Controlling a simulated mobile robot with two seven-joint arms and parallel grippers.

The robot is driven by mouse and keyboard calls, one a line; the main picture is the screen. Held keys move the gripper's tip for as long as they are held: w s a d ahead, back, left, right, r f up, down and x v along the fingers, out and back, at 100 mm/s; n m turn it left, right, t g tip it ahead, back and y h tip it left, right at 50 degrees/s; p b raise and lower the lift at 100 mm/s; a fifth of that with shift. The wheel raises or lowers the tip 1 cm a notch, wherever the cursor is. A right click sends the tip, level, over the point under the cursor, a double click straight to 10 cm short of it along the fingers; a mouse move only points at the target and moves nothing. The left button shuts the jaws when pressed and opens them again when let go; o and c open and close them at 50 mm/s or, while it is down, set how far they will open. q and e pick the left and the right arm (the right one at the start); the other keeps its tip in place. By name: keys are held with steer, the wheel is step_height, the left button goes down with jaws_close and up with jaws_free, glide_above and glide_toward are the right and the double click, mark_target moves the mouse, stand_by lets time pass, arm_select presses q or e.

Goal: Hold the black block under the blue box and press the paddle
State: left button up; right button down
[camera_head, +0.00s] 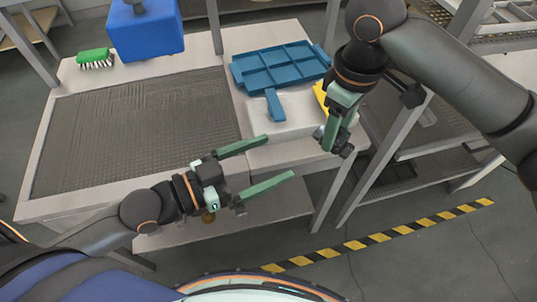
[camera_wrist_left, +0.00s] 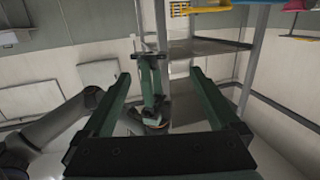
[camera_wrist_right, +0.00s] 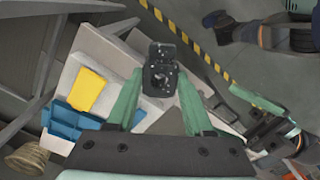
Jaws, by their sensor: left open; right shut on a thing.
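The blue box (camera_head: 148,38) is at the upper left of the head view, with a dark fitting on its top. My right gripper (camera_head: 336,140) is shut on a small black block (camera_wrist_right: 160,75), which shows between its fingertips in the right wrist view. They are in front of the bench's right end, well away from the blue box. My left gripper (camera_head: 279,157) is open and empty, left of my right gripper and pointing toward it. A flat blue tab (camera_head: 275,104) juts from the blue tray (camera_head: 238,80); I cannot tell whether it is the paddle.
A yellow piece (camera_wrist_right: 88,92) lies beside the tray, partly hidden behind my right gripper in the head view. A green brush (camera_head: 95,59) lies left of the blue box. The dark ribbed bench surface (camera_head: 140,130) is clear. A metal rack (camera_head: 425,130) stands at right.

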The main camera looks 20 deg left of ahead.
arm_select(q)
steer(key=shift+m+h, duration=0.4)
steer(key=shift+h, duration=0.1)
steer(key=w+d, duration=0.2)
steer(key=d, duration=0.1)
steer(key=w+d+r, duration=0.1)
steer(key=w+d, duration=0.1)
steer(key=d, duration=0.1)
steer(key=w+d+r, duration=0.1)
steer(key=w+d, duration=0.1)
steer(key=d, duration=0.2)
steer(key=shift+w+r, duration=0.2)
steer(key=shift+w, duration=0.05)
steer(key=shift+s+d, duration=0.15)
jaws_close()
arm_select(e)
steer(key=shift+w, duration=0.1)
arm_select(q)
steer(key=shift+r, duration=0.1)
arm_select(e)
steer(key=c, duration=0.7)
jaws_free()
steer(key=shift+c, duration=0.2)
steer(key=o, duration=0.5)
steer(key=shift+o, duration=0.2)
steer(key=shift+r, duration=0.1)
